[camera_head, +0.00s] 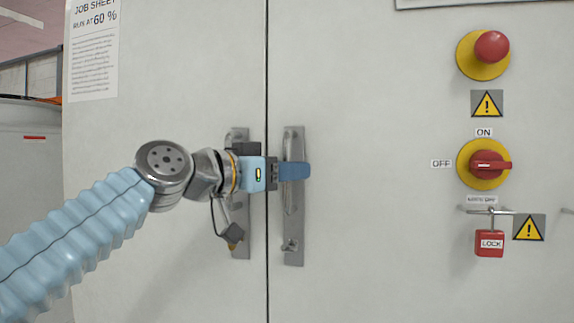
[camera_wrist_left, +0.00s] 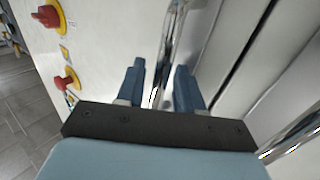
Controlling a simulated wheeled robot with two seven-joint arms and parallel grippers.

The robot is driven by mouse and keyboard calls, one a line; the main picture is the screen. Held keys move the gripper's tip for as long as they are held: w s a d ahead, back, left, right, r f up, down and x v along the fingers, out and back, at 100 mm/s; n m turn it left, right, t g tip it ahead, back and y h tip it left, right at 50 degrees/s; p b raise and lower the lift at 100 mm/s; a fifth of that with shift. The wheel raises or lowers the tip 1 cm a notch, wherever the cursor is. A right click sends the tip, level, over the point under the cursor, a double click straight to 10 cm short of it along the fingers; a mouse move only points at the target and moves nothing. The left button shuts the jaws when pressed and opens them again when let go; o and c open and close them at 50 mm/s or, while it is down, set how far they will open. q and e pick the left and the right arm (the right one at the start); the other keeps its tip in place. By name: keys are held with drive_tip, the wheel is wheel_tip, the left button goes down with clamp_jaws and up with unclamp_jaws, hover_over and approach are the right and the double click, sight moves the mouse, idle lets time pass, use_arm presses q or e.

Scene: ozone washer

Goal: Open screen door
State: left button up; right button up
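A white cabinet has two door panels meeting at a dark vertical seam in the head view. The right door panel (camera_head: 370,230) carries a long metal handle (camera_head: 293,225), and the left door panel (camera_head: 150,120) carries a matching handle (camera_head: 241,215), partly behind my arm. Both panels look shut. My left gripper (camera_head: 296,171) is at the upper part of the right handle. In the left wrist view, the fingers of my left gripper (camera_wrist_left: 160,85) are apart, one on each side of the metal handle bar (camera_wrist_left: 168,60). Whether a finger touches the bar is unclear. My right gripper is out of view.
On the right stand a red emergency button (camera_head: 491,47), a red rotary switch (camera_head: 488,165) on a yellow plate, and a red padlock (camera_head: 489,243). A job sheet (camera_head: 92,50) is at upper left. The panel right of the handle is clear up to the switches.

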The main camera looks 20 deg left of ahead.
use_arm(q)
clamp_jaws()
drive_tip(key=shift+s, duration=0.1)
idle(0.3)
